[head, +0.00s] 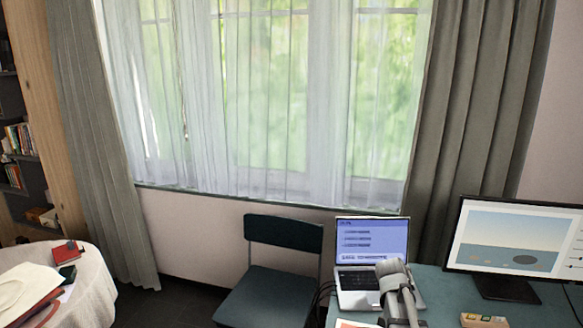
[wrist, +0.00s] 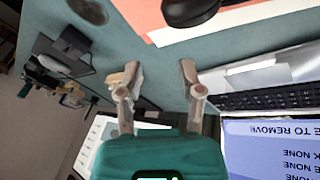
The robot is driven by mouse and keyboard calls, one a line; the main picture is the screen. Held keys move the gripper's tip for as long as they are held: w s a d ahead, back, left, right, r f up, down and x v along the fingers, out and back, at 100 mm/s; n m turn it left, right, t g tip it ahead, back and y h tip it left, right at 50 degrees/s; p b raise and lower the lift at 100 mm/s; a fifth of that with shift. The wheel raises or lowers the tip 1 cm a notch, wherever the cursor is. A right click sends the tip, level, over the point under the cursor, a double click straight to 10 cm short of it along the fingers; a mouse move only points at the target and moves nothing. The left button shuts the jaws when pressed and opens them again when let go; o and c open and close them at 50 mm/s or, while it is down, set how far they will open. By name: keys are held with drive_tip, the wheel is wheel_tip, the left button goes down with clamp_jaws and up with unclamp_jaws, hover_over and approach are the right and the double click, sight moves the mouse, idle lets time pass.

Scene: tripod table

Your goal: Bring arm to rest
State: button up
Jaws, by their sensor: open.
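My gripper shows in the wrist view (wrist: 159,75) with its two fingers apart and nothing between them. It is above the teal desk (wrist: 140,45), beside the laptop (wrist: 275,100). In the head view, a grey part of my arm is in front of the right side of the laptop (head: 371,242). The fingertips cannot be made out in the head view.
A monitor (head: 515,240) stands on the desk right of the laptop. A small box (head: 483,320) lies at the lower edge. A dark object (wrist: 190,10) rests on papers in the wrist view. A chair (head: 275,275) stands left of the desk. A round table (head: 95,280) is far left.

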drive_tip(key=s+a+r+n+y+p, duration=0.1)
drive_tip(key=s+a+n, duration=0.3)
drive_tip(key=a, duration=0.4)
drive_tip(key=s+a+r+n+y+p, duration=0.1)
drive_tip(key=s+a+n+y+p, duration=0.1)
drive_tip(key=s+a+n, duration=0.3)
drive_tip(key=s+a+y, duration=0.1)
drive_tip(key=a, duration=0.3)
drive_tip(key=shift+r+y, duration=0.3)
drive_tip(key=shift+y, duration=0.1)
drive_tip(key=shift+s, duration=0.1)
idle(0.9)
